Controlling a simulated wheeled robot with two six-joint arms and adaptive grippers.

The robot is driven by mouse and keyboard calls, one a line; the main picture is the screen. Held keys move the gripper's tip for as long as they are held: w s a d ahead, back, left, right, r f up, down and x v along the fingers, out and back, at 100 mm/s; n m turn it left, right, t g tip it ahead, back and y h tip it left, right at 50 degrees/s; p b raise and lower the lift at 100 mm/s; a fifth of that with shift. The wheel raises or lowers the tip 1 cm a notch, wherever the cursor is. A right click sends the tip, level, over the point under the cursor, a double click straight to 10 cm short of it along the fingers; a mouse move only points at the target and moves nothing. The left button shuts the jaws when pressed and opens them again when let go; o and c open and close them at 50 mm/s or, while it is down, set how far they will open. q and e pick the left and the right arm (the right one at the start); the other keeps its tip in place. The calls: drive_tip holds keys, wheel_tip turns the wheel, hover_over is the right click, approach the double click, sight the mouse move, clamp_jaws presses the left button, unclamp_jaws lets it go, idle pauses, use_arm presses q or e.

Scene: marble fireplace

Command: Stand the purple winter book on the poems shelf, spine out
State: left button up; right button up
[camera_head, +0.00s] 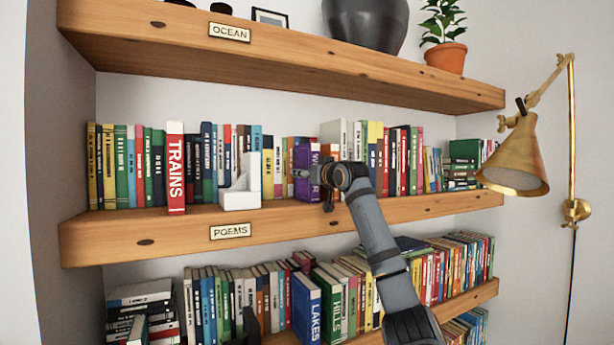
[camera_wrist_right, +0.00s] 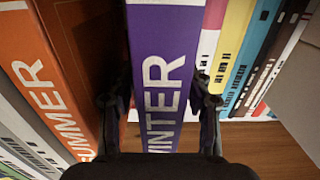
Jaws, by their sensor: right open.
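The purple winter book (camera_head: 303,160) stands upright on the middle shelf (camera_head: 290,224), whose front edge carries the POEMS label (camera_head: 230,231). Its lettered spine faces out. My right gripper (camera_head: 320,183) is in front of it and hides part of it. In the right wrist view the book (camera_wrist_right: 163,35) lies between the two fingers of my open right gripper (camera_wrist_right: 160,103), one on each side. I cannot tell whether the fingers touch it. A dark shape (camera_head: 250,327) at the bottom of the head view may be part of my left gripper; its jaws cannot be made out.
A white bookend (camera_head: 243,186) stands left of the purple book. The red TRAINS book (camera_head: 176,168) stands farther left. In the wrist view an orange SUMMER book (camera_wrist_right: 62,85) is close beside the purple book. A brass lamp (camera_head: 518,158) hangs at the right.

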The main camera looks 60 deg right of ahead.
drive_tip(key=b+v, duration=0.1)
drive_tip(key=v, duration=0.1)
drive_tip(key=b+v, duration=0.3)
drive_tip(key=v, duration=0.1)
drive_tip(key=shift+f, duration=0.4)
drive_tip(key=v, duration=0.2)
drive_tip(key=b+v, duration=0.2)
drive_tip(key=v, duration=0.1)
drive_tip(key=shift+s+a+r, duration=0.25)
drive_tip(key=shift+s+r, duration=0.05)
drive_tip(key=shift+r, duration=0.05)
